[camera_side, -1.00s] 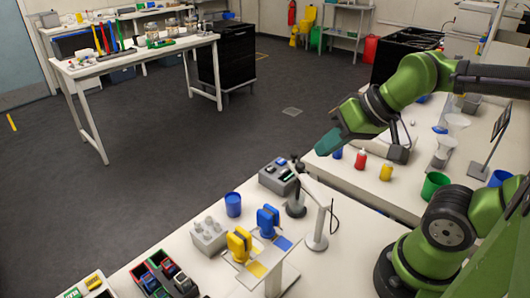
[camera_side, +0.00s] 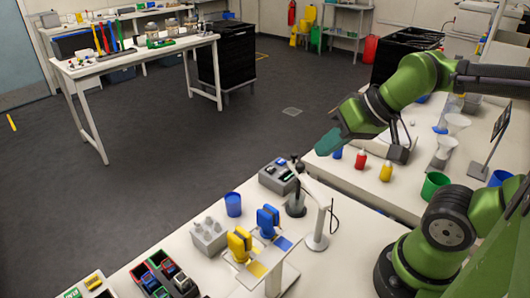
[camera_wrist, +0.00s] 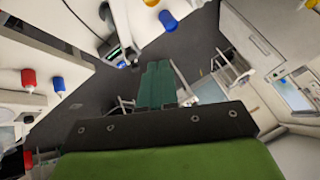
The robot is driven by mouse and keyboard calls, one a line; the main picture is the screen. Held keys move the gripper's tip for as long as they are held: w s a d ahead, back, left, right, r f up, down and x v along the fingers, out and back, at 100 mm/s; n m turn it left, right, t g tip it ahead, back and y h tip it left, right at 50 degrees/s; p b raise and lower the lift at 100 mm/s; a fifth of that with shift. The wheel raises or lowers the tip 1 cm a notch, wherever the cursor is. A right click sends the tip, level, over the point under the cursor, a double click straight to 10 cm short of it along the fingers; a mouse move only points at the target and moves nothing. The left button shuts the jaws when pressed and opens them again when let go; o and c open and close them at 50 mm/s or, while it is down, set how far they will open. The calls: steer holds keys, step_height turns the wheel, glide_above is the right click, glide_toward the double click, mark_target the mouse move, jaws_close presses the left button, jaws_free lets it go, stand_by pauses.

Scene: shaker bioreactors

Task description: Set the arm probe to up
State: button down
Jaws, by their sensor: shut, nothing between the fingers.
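In the side view, a white arm on a post (camera_side: 319,236) stands on the near bench. Its white beam (camera_side: 318,190) slants down from upper left to the post. A dark upright piece (camera_side: 296,203) stands near the beam's far end, beside a grey device with a small screen (camera_side: 277,177). I cannot tell for certain which part is the arm probe or how it is set. My gripper (camera_side: 322,149), with teal fingers, is shut and empty in the air above and right of the beam's far end, apart from it. The shut fingers also show in the wrist view (camera_wrist: 157,80).
A blue cup (camera_side: 233,205), a grey rack (camera_side: 209,236), and yellow (camera_side: 240,243) and blue (camera_side: 268,220) items stand left of the post. Red (camera_side: 361,160) and yellow (camera_side: 386,171) bottles and a green cup (camera_side: 434,186) stand on the right bench. Open floor lies beyond.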

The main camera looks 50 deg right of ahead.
mark_target(300, 164)
steer(key=c, duration=1.8)
jaws_free()
steer(key=shift+o, duration=1.2)
steer(key=shift+f, duration=0.15)
steer(key=o, duration=0.6)
steer(key=w+g, duration=0.1)
steer(key=w, duration=0.1)
steer(key=w+d+r+g, duration=0.1)
steer(key=w, duration=0.1)
steer(key=w+d+r+m+g+h, duration=0.1)
steer(key=w, duration=0.1)
steer(key=shift+w+d+g, duration=0.1)
steer(key=shift+w+g, duration=0.15)
steer(key=shift+g, duration=0.05)
step_height(300, 164, up, 4)
steer(key=w+d+m+g+h, duration=0.1)
steer(key=w+d+m+g, duration=0.1)
steer(key=m+g, duration=0.25)
steer(key=shift+m+t, duration=0.25)
steer(key=shift+t, duration=0.2)
step_height(300, 164, down, 16)
steer(key=shift+w+d+r, duration=0.1)
steer(key=shift+c, duration=0.2)
jaws_close()
